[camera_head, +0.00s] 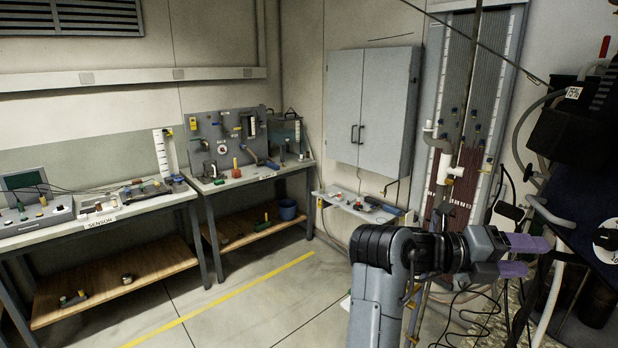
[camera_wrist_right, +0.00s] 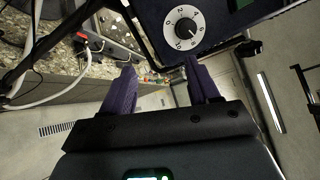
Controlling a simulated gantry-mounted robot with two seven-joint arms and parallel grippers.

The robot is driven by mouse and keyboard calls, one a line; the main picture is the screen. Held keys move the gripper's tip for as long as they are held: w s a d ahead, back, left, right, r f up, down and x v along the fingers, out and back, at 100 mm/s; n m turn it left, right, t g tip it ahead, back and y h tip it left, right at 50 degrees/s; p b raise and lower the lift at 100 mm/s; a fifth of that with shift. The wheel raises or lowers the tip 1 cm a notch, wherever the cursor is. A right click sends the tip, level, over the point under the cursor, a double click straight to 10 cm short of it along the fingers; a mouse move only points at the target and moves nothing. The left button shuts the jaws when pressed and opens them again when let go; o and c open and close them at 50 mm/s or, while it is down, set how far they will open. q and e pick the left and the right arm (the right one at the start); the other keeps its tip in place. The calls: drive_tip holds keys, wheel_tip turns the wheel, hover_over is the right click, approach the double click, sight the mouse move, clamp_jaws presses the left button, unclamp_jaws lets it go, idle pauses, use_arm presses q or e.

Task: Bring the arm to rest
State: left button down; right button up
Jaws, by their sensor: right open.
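My right arm (camera_head: 380,275) comes up from the bottom of the head view and bends to the right. Its gripper (camera_head: 528,256) points right, with two purple fingers apart and nothing between them. In the right wrist view the gripper (camera_wrist_right: 160,88) is open, its purple fingers spread and empty. A dial with numbers on a white face (camera_wrist_right: 184,27) sits on a dark panel beyond the fingertips. The same dark panel (camera_head: 590,200) shows at the right edge of the head view, close to the fingertips. My left gripper is not in view.
Hoses and cables (camera_head: 545,210) hang close around the right gripper. A tall panel with tubes (camera_head: 470,110) stands behind the arm. A grey wall cabinet (camera_head: 372,108) and benches with equipment (camera_head: 262,173) lie further left. The floor (camera_head: 270,300) left of the arm is clear.

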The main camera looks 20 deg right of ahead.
wheel_tip(320, 180, down, 24)
drive_tip(key=s+d+n+t+h, duration=0.25)
drive_tip(key=n+t+h, duration=0.35)
drive_tip(key=n+t, duration=1.05)
drive_tip(key=a+f+n+t+y, duration=0.3)
drive_tip(key=a+f+n+y, duration=1.45)
drive_tip(key=a+n, duration=0.35)
drive_tip(key=s+a+f+n+g+y, duration=0.35)
drive_tip(key=s+a+n+g, duration=0.55)
drive_tip(key=s, duration=0.4)
drive_tip(key=w+r+p+v, duration=0.1)
drive_tip(key=w+p+v, duration=0.2)
drive_tip(key=p+v, duration=1.2)
drive_tip(key=w+d+r+p+v, duration=0.1)
drive_tip(key=w+p+v, duration=0.3)
drive_tip(key=p+v, duration=1.2)
drive_tip(key=shift+w+d+t+y+p, duration=0.3)
drive_tip(key=shift+t+y+p, duration=0.15)
drive_tip(key=shift+p, duration=0.2)
